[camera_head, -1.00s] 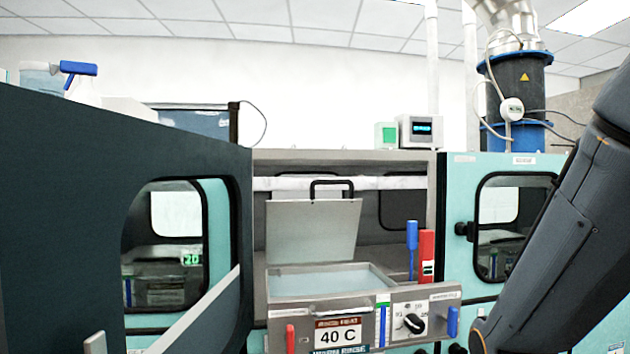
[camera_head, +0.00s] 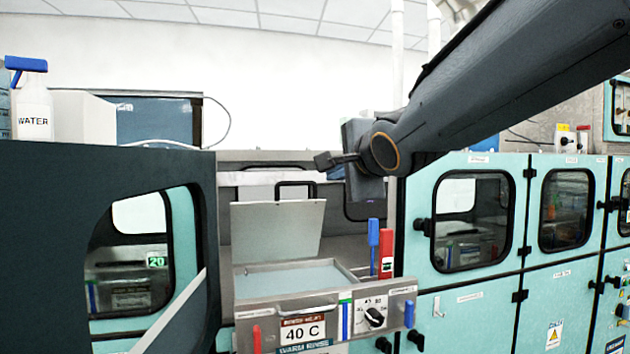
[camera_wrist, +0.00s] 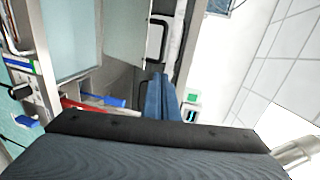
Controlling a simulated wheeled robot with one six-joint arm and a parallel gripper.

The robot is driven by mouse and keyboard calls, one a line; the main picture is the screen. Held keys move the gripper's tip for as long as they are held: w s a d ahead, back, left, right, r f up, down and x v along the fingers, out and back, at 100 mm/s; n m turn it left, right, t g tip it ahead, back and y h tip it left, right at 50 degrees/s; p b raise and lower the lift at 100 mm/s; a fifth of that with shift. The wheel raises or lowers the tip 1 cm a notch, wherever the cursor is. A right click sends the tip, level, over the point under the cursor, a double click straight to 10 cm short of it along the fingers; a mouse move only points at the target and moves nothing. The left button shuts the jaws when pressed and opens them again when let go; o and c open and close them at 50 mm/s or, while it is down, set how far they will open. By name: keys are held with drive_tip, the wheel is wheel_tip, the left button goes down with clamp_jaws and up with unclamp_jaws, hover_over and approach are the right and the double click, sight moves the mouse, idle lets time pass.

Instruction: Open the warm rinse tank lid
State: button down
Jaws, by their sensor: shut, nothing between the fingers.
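The warm rinse tank (camera_head: 350,282) holds pale liquid behind a front panel marked 40 C and WARM RINSE. Its grey lid (camera_head: 278,230) stands raised at the back of the tank, leaning slightly backward, with a black handle (camera_head: 296,184) at its top. My gripper (camera_head: 320,161) is shut and empty, above and to the right of the lid handle, apparently apart from it. In the wrist view my gripper's blue-grey fingers (camera_wrist: 158,90) are together. The lid (camera_wrist: 122,35) and its handle (camera_wrist: 157,42) show beyond them, turned sideways.
A blue-handled tool (camera_head: 373,240) and a red one (camera_head: 386,253) stand at the tank's right. A dark open door (camera_head: 110,170) blocks the left. Teal cabinets (camera_head: 470,280) line the right. A knob (camera_head: 374,317) sits on the front panel.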

sight(312, 183)
drive_tip(key=b+x, duration=0.7)
drive_tip(key=x, duration=0.7)
